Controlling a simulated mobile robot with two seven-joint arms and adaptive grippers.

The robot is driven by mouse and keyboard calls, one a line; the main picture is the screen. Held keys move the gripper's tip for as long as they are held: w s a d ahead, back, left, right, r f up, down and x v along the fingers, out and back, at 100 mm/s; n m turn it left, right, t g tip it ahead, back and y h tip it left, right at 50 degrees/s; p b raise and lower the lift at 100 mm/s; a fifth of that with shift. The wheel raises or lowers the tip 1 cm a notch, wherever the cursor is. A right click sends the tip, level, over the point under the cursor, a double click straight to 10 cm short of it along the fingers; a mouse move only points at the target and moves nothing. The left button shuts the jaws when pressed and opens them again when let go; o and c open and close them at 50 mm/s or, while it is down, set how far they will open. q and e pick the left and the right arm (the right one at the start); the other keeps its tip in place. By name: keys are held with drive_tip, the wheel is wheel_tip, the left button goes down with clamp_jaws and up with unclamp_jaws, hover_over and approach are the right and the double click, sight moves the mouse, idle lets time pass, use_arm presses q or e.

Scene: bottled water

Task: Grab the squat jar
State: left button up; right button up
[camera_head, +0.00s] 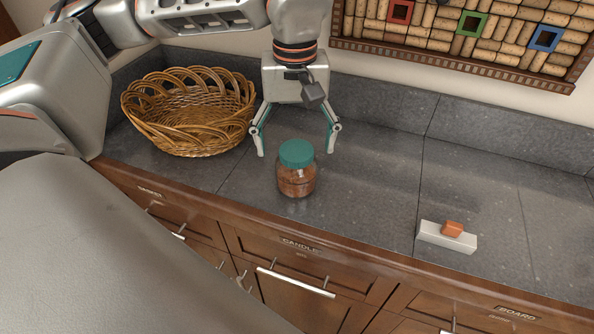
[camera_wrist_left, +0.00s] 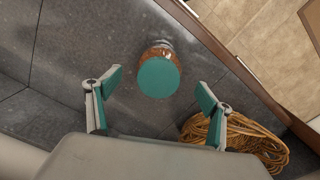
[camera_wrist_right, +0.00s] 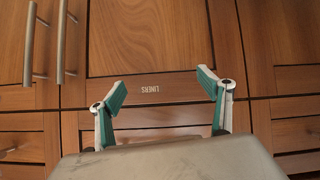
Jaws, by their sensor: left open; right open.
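The squat jar (camera_head: 297,180) has a teal lid and reddish-brown contents. It stands upright on the grey counter near the front edge in the head view. My left gripper (camera_head: 297,150) is open and empty, behind and above the jar, with its fingers pointing down. In the left wrist view the jar (camera_wrist_left: 159,76) shows lid-on, beyond the gap between the open fingertips (camera_wrist_left: 160,88) and not touching them. My right gripper (camera_wrist_right: 163,84) is open and empty in the right wrist view, facing wooden cabinet fronts. It does not show in the head view.
A wicker basket (camera_head: 190,140) stands left of the jar, close to my left gripper. A white block with an orange piece (camera_head: 446,236) lies on the counter (camera_head: 375,200) to the right. The counter between is clear. A cork board (camera_head: 470,40) hangs on the wall.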

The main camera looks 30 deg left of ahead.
sight(296, 169)
use_arm(q)
wheel_tip(296, 169, down, 4)
drive_tip(key=shift+w+f, duration=0.15)
drive_tip(key=shift+c, duration=0.5)
drive_tip(key=c, duration=1.4)
